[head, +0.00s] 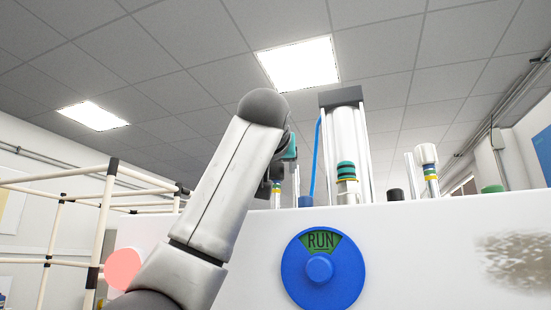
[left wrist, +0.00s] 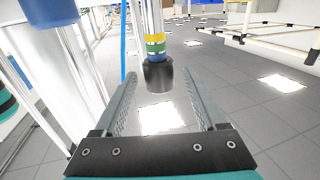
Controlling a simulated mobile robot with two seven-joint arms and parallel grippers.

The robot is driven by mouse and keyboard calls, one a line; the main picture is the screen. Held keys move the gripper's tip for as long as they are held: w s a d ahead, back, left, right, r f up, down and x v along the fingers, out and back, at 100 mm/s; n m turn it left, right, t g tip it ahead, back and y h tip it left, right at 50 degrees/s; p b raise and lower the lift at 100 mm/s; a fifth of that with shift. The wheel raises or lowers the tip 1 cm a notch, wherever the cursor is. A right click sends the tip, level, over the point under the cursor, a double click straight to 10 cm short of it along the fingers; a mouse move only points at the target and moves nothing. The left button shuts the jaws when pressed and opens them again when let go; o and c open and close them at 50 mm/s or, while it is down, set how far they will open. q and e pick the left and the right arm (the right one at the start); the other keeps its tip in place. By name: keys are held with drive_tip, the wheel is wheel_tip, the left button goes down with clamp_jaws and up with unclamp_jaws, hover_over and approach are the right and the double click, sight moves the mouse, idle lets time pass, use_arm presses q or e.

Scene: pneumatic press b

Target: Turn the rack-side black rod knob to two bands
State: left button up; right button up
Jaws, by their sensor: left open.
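The black rod knob (left wrist: 158,75) caps a rod in the left wrist view. Yellow, green and blue bands (left wrist: 155,46) show on the rod beside the knob. My left gripper (left wrist: 160,78) is open, with one finger on each side of the knob in that view. I see no clear contact, and the depth between fingertips and knob is hard to judge. In the head view my left gripper (head: 277,172) is small and mostly behind my arm, with a banded rod (head: 277,187) just below it. My right gripper is not in view.
The white press housing (head: 430,235) carries a blue RUN dial (head: 322,270). A cylinder with teal bands (head: 346,172) and a banded white-topped rod (head: 430,170) stand behind it. A pipe rack (head: 105,215) is at the left. A blue hose (left wrist: 123,45) runs near the knob.

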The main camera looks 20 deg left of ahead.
use_arm(q)
drive_tip(key=shift+p+x, duration=0.3)
drive_tip(key=shift+x, duration=0.6)
clamp_jaws()
